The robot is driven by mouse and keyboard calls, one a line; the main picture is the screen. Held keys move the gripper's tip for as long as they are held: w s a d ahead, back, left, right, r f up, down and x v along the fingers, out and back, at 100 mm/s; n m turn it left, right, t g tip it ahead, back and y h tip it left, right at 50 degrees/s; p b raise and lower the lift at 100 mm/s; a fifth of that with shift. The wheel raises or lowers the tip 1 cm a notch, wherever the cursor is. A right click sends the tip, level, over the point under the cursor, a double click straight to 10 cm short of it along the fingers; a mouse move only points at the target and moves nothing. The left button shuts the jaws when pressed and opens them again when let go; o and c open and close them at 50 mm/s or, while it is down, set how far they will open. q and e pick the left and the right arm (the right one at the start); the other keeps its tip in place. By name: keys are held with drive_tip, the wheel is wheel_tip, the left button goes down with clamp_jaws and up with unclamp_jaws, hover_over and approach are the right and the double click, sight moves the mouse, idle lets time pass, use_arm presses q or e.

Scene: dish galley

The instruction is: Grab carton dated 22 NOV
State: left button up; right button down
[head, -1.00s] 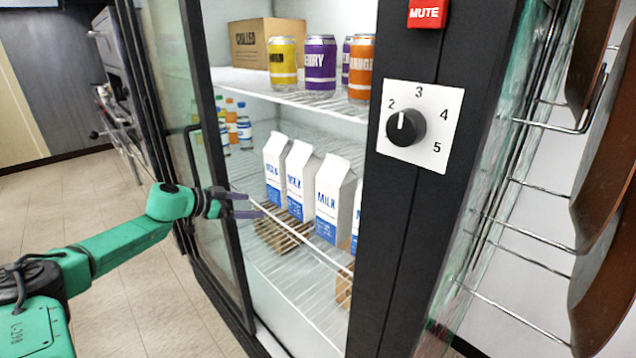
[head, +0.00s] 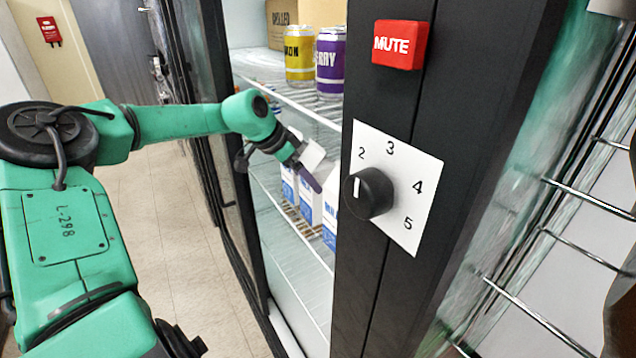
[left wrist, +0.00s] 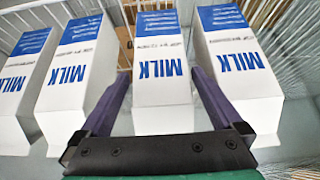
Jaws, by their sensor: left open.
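Several white milk cartons with blue bands stand in a row on a wire shelf in the fridge. In the left wrist view, a middle carton (left wrist: 160,95) lies between the two purple fingers of my left gripper (left wrist: 161,76), which is open. I cannot tell whether the fingers touch it. Neighbouring cartons stand to its left (left wrist: 78,75) and right (left wrist: 240,80). Small print under the blue bands is too small to read as dates. In the head view my left gripper (head: 304,170) is at the cartons (head: 309,203), partly hiding them. My right gripper is not in view.
A black fridge post with a dial (head: 369,192) and a red MUTE button (head: 399,44) stands right of the gripper, hiding part of the shelf. The open glass door is on the left. Cans (head: 330,62) and a cardboard box (head: 283,20) sit on the shelf above.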

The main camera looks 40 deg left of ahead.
use_arm(q)
drive_tip(key=p+x, duration=0.1)
drive_tip(key=x, duration=0.4)
drive_tip(key=shift+w+f, duration=0.15)
clamp_jaws()
drive_tip(key=shift+w+p, duration=0.1)
drive_tip(key=shift+p, duration=0.2)
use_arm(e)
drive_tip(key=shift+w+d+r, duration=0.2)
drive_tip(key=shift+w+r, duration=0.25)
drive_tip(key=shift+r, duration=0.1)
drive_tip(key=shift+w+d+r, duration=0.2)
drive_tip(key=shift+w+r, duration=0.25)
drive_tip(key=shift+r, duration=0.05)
